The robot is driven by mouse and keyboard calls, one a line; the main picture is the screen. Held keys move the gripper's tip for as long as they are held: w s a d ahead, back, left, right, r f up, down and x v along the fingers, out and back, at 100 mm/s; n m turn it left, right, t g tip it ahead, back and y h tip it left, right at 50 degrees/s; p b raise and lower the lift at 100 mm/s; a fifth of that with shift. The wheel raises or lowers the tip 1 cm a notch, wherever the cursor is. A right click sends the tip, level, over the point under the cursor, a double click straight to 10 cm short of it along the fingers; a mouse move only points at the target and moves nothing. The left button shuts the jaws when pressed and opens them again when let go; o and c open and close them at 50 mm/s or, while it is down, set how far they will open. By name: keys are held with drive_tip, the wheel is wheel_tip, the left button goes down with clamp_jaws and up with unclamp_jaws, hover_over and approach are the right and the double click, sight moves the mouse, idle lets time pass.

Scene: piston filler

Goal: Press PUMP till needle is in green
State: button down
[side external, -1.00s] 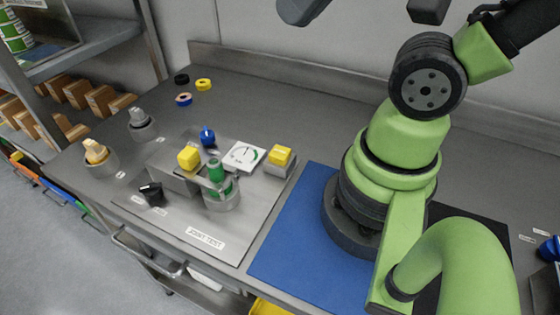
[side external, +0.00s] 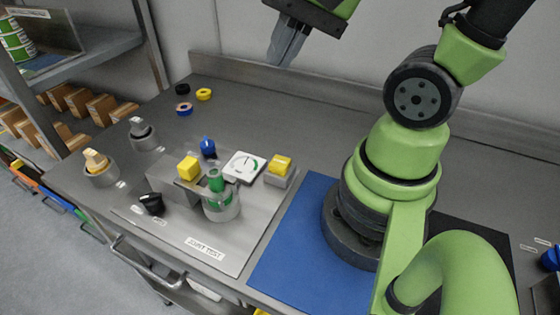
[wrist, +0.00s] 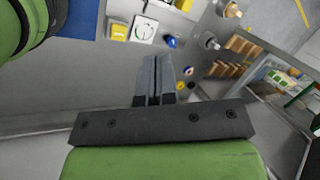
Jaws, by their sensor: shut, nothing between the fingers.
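A white square gauge (side external: 244,167) with a thin needle and a green arc lies on the test plate; it also shows in the wrist view (wrist: 144,28). The needle is too small to place surely against the green. A yellow block button (side external: 280,163) on a grey box sits just right of the gauge, and a second yellow block (side external: 188,167) sits left of it. Their labels are too small to read, so I cannot tell which is PUMP. My gripper (side external: 282,55) is shut and empty, high above the back of the bench, apart from everything.
A green-banded jar (side external: 221,203), a blue knob (side external: 208,147) and a black knob (side external: 151,198) stand on the plate. Two grey fittings stand at left. Small rings (side external: 184,109) lie at the back left. A blue mat (side external: 300,240) lies right of the plate.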

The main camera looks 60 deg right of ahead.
wheel_tip(320, 180, down, 6)
drive_tip(key=w+d+m+g+y, duration=0.2)
drive_tip(key=d+m+y, duration=0.1)
drive_tip(key=m, duration=0.8)
drive_tip(key=m+t+y, duration=0.2)
drive_tip(key=m, duration=0.8)
hover_over(279, 159)
drive_tip(key=shift+f, duration=2.7)
drive_tip(key=shift+f, duration=4.4)
drive_tip(key=shift+f, duration=0.4)
